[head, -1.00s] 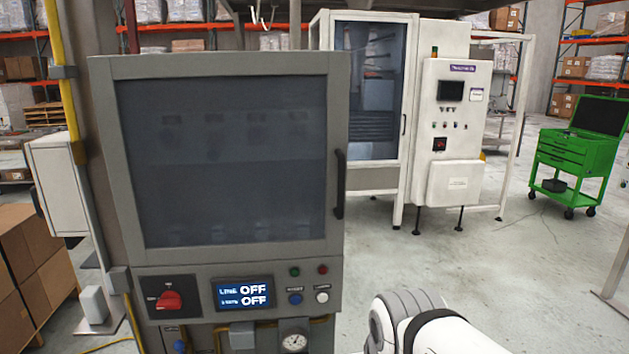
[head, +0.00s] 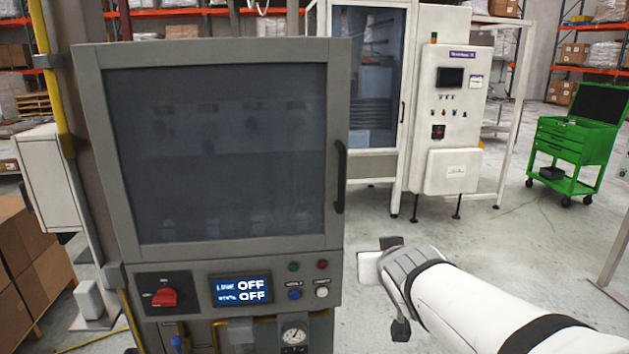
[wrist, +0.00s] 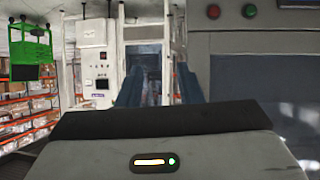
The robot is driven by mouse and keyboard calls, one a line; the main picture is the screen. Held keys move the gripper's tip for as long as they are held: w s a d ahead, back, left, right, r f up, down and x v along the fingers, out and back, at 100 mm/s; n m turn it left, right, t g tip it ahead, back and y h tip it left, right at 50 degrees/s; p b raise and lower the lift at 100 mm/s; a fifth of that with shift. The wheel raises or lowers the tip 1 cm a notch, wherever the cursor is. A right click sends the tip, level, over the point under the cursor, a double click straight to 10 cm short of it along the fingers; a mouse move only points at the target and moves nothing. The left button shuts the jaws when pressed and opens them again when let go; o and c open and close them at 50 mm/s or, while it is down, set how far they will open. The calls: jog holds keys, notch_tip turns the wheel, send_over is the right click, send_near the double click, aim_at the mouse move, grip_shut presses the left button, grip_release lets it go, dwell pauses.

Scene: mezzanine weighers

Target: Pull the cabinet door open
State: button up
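The grey cabinet door (head: 215,150) has a dark window and fills the left half of the head view; it looks shut in its frame. Its black vertical handle (head: 340,177) is on the door's right edge. My gripper (head: 380,268) is lower right of the handle, apart from it. In the wrist view, two bluish fingers (wrist: 160,88) stand apart with a gap between them and nothing held. That view looks upside down, with the cabinet's grey front (wrist: 250,75) at right. I cannot make out the handle there.
Below the door are a red rotary switch (head: 164,297), a display (head: 241,289) reading OFF, and small buttons. A white machine (head: 450,120) stands behind, and a green tool cart (head: 575,140) is at right. Cardboard boxes (head: 25,260) stand at left. The floor right of the cabinet looks clear.

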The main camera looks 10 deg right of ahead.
aim_at(343, 184)
jog(key=w+a+r+n+t+y, duration=0.35)
jog(key=w+r+t+y, duration=0.25)
jog(key=r, duration=0.4)
jog(key=p+x, duration=0.1)
jog(key=x, duration=0.6)
jog(key=shift+w+a+f+p, duration=0.1)
jog(key=shift+w+p, duration=0.1)
jog(key=shift+p, duration=0.15)
grip_shut()
